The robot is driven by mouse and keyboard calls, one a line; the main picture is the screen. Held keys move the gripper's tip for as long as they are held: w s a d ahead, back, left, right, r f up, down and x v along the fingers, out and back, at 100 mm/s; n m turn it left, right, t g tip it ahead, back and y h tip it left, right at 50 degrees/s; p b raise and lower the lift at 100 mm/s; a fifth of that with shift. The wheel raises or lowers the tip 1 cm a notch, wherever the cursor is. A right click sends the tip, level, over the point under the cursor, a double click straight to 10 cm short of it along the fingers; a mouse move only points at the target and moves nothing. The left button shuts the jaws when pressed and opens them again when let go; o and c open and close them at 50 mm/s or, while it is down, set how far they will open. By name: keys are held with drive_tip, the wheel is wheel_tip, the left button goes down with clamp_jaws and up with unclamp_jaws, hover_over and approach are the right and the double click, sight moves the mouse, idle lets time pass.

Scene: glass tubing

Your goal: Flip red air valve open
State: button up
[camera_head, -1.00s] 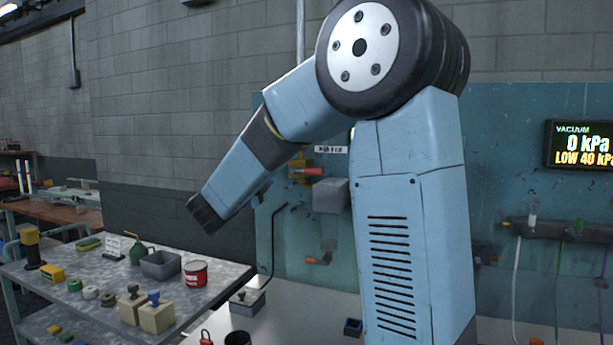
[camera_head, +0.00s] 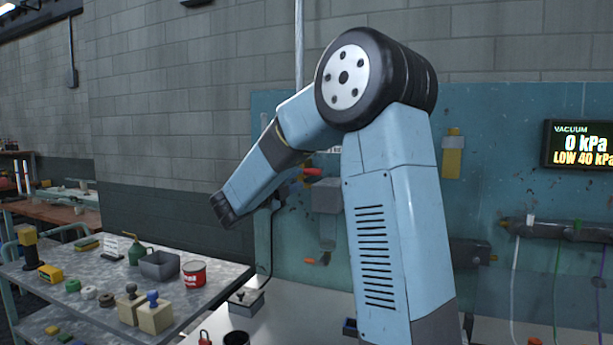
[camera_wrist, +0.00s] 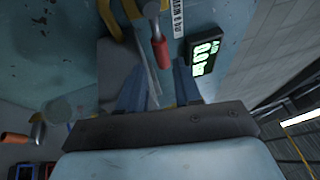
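The red air valve handle (camera_wrist: 160,52) hangs from a pale metal stem in the wrist view, just beyond the space between my fingertips. In the head view, the red handle (camera_head: 313,172) shows small on the teal panel, beside my arm. My gripper (camera_wrist: 159,70) has its two dark blue fingers apart, with nothing seen held between them. The fingers and handle look apart, but the depth between them is hard to judge.
A lit gauge (camera_wrist: 205,50) stands right of the handle in the wrist view. An orange handle (camera_head: 310,261) sits lower on the panel. A vacuum display (camera_head: 581,145) is at right. A metal bench (camera_head: 215,272) with tins, blocks and a grey bin stands at left.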

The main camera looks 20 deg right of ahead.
sight(309, 174)
drive_tip(key=x, duration=0.5)
drive_tip(key=shift+w+d+r, duration=0.1)
drive_tip(key=shift+w+d, duration=0.05)
drive_tip(key=shift+d, duration=0.2)
drive_tip(key=shift+c, duration=0.5)
clamp_jaws()
drive_tip(key=shift+a, duration=0.2)
drive_tip(key=shift+d, duration=0.25)
